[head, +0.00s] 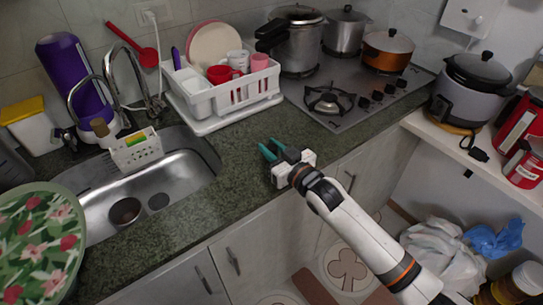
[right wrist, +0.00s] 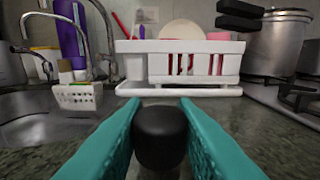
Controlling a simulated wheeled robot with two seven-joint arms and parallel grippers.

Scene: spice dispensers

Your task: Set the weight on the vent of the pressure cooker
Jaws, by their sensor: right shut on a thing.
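My right gripper (head: 271,148) is over the front part of the counter, right of the sink. In the right wrist view its teal fingers are shut on a small black weight (right wrist: 160,136) with a rounded top. In the head view I cannot make the weight out clearly. The silver pressure cooker (head: 300,45) stands at the back left of the stove, with a black handle towards the left. It also shows at the upper right of the right wrist view (right wrist: 282,50), well apart from my gripper. Its vent is too small to tell. My left gripper is not in view.
A white dish rack (head: 228,103) with plates and cups stands between sink (head: 185,165) and stove (head: 345,100). A silver pot (head: 344,32) and a copper pot (head: 387,50) are right of the cooker. The counter (head: 245,155) around my gripper is clear.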

